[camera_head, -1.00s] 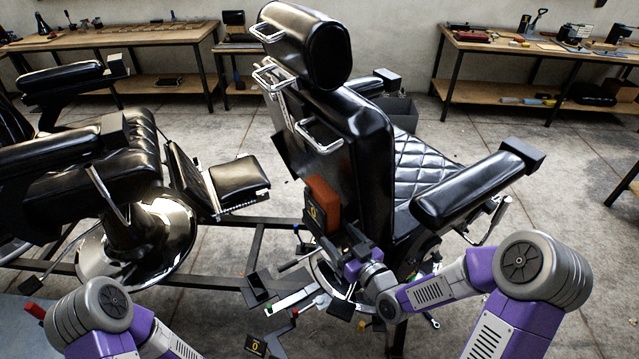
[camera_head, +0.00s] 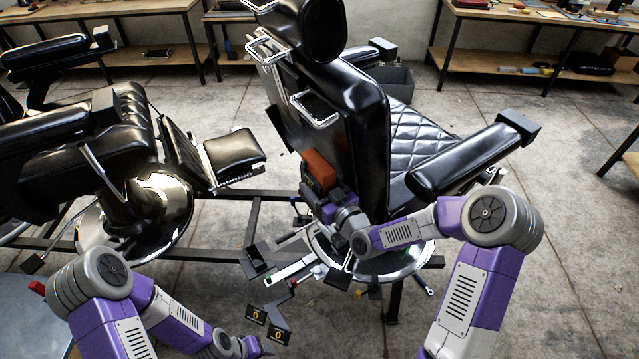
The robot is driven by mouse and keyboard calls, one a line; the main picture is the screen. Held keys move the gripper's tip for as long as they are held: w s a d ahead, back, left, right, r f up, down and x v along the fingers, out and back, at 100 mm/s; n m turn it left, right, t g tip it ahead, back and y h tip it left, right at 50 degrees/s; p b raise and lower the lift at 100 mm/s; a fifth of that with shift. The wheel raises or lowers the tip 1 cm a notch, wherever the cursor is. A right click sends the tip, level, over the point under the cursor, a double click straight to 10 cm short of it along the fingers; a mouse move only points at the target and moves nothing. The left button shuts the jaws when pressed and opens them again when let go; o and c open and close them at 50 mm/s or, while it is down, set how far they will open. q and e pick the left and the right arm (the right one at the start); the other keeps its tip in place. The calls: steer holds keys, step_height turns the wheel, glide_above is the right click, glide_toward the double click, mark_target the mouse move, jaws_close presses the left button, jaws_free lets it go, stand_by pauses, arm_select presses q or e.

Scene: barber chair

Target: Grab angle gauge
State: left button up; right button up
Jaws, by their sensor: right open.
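An orange-red block (camera_head: 320,168), which may be the angle gauge, shows upright against the lower back of the black barber chair (camera_head: 362,120). My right gripper (camera_head: 322,190) is open at the block's lower end. Its dark fingers overlap the block's lower part, and I cannot tell whether they touch it or the chair. My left gripper (camera_head: 267,324) is low in the middle of the picture, well below the block. Its dark parts carry yellow marks, and whether its jaws are open is unclear.
A second black chair (camera_head: 125,190) stands on the left. A dark metal frame (camera_head: 215,250) runs low between the chairs. Several small tools and dark parts lie near the chair base (camera_head: 400,268). Workbenches (camera_head: 540,18) line the back wall. The floor at right (camera_head: 560,240) is clear.

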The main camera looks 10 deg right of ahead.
steer(key=c, duration=1.2)
steer(key=shift+r, duration=0.15)
